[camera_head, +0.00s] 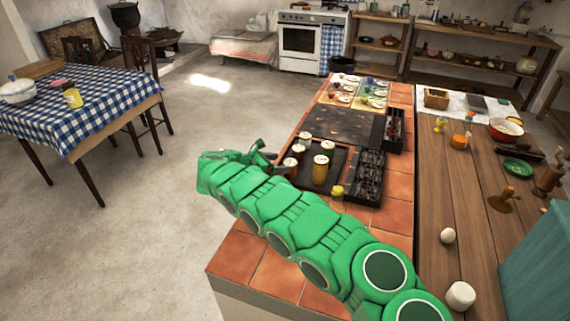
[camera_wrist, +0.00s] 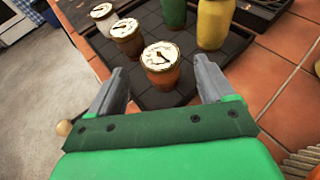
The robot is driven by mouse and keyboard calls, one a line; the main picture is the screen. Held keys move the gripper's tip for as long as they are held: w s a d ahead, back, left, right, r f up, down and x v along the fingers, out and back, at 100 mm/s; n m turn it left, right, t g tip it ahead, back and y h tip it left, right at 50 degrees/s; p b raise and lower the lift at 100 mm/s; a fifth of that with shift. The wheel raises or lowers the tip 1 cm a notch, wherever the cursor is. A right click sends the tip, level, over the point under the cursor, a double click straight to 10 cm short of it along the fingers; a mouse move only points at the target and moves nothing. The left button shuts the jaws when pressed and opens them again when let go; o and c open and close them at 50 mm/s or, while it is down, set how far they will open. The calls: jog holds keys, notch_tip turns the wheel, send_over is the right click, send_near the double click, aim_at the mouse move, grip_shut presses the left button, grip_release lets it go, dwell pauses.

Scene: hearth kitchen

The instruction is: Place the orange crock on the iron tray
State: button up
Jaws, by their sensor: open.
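My gripper (camera_wrist: 158,64) is open, its two grey fingers spread with nothing held. Ahead of the gap, a brownish-orange crock (camera_wrist: 163,75) with a white patterned lid stands upright on a dark gridded tray (camera_wrist: 188,88). It looks like the orange crock, though its colour is close to that of the jar (camera_wrist: 127,42) behind it. In the head view my gripper (camera_head: 262,155) is at the left edge of the dark tray (camera_head: 310,186), beside a lidded jar (camera_head: 291,168). I cannot tell which of the dark surfaces is the iron tray.
A yellow jar (camera_wrist: 214,24) and a green jar (camera_wrist: 173,12) stand close behind. A black slotted rack (camera_head: 368,178) lies right of the tray, and a flat dark slab (camera_head: 342,124) behind it. Tiled counter (camera_head: 270,262) is free in front.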

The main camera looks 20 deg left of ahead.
jog(key=v, duration=0.7)
jog(key=shift+s+a, duration=0.2)
